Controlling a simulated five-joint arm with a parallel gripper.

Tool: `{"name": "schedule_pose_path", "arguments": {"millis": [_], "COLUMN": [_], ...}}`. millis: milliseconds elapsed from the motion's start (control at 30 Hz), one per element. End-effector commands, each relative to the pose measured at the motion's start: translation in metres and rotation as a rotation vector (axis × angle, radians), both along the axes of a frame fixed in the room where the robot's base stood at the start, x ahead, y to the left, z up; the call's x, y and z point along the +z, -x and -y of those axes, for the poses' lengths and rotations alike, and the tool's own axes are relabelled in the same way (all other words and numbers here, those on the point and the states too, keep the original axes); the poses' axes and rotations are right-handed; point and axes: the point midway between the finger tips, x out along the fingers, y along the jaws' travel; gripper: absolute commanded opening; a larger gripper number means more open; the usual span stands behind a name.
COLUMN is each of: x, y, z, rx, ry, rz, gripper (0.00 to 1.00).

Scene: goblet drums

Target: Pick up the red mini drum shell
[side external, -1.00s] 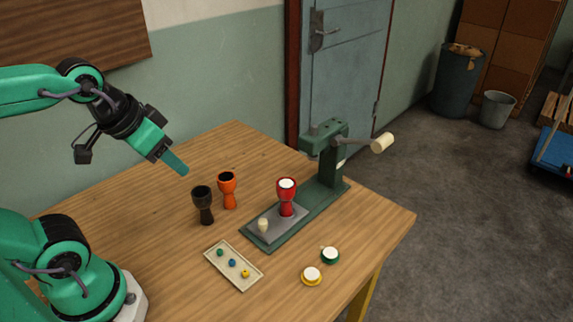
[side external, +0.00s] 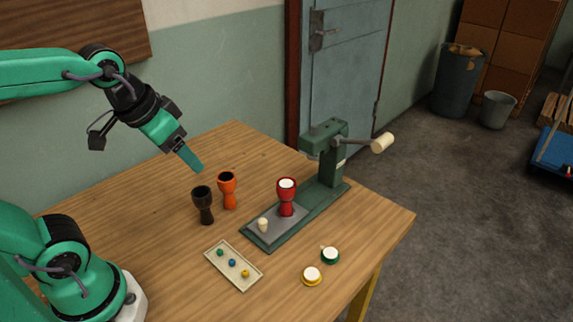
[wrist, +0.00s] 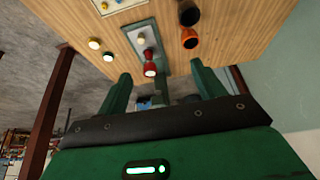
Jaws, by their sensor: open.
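The red mini drum shell (side external: 287,193) stands upright on the grey plate of the green press, with a white top. It also shows in the wrist view (wrist: 150,66), ahead of my fingers and between them. My gripper (side external: 192,160) is open and empty, in the air above the table, up and to the left of the red shell. In the wrist view its two fingers (wrist: 163,90) stand wide apart. Nothing touches the red shell from my side.
An orange shell (side external: 227,190) and a black shell (side external: 203,206) stand left of the press (side external: 325,190), below my gripper. A tray (side external: 215,262) with small coloured pieces lies in front. Yellow (side external: 311,276) and green (side external: 330,256) white-topped pieces lie at right. The press's handle (side external: 383,143) sticks out right.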

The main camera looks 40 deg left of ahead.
Motion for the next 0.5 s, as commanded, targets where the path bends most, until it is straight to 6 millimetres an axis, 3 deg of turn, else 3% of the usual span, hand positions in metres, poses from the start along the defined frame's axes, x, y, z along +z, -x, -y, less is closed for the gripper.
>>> {"name": "schedule_pose_path", "arguments": {"millis": [500], "x": [-0.009], "y": [-0.085], "z": [0.020], "rx": [-0.109], "ry": [-0.027], "rz": [-0.176], "gripper": [0.68]}}
